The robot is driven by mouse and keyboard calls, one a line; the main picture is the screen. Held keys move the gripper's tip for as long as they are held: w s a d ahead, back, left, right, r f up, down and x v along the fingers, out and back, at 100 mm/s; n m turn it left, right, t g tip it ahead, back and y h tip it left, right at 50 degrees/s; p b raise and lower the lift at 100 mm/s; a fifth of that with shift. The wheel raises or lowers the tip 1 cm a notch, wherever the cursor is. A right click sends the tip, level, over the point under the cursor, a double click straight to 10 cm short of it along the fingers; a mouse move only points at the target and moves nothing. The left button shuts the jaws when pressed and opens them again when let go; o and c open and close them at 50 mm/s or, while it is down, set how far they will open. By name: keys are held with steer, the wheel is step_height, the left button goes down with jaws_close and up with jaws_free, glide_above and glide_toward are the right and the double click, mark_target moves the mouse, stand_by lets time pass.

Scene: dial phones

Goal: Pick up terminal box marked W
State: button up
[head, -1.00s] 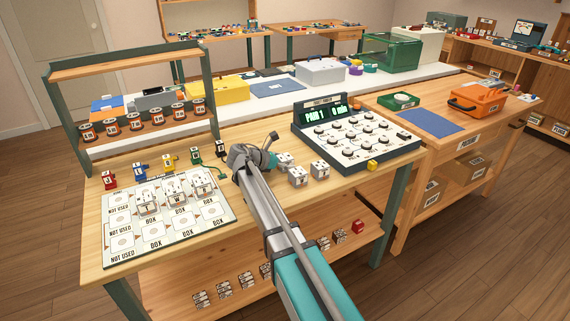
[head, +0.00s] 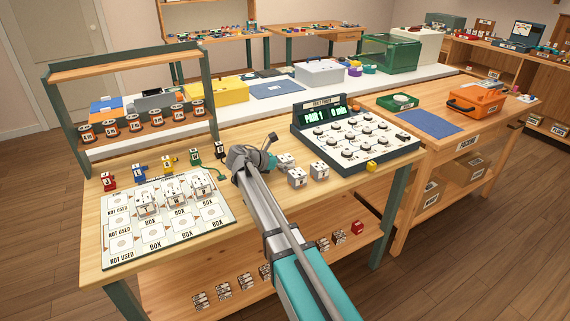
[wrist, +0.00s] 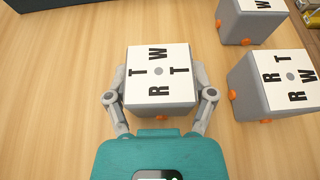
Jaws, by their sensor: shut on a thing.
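My gripper (wrist: 162,100) is closed around a grey terminal box (wrist: 160,75) in the middle of the wrist view, one finger on each side. Its white top has W at the far edge, T at the left and right, and R at the near edge. Whether it touches the table is unclear. In the head view my gripper (head: 262,150) is over the front bench, and the held box is largely hidden by my arm. Other lettered boxes stand to the right, one close (wrist: 272,88) showing R, W and T, another farther back (wrist: 250,22) showing W.
A white board (head: 125,240) with printed cells and several boxes lies left of my arm. A green-framed tester (head: 355,130) stands behind the loose boxes. Small coloured parts line the board's back edge. Bare wood lies left of the held box.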

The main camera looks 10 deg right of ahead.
step_height(320, 180, up, 3)
steer(key=p, duration=0.2)
steer(key=shift+f+p, duration=0.15)
steer(key=shift+p, duration=0.2)
steer(key=s+r+p, duration=1)
steer(key=s, duration=0.4)
steer(key=shift+a+r, duration=0.15)
steer(key=shift+a, duration=0.05)
stand_by(0.4)
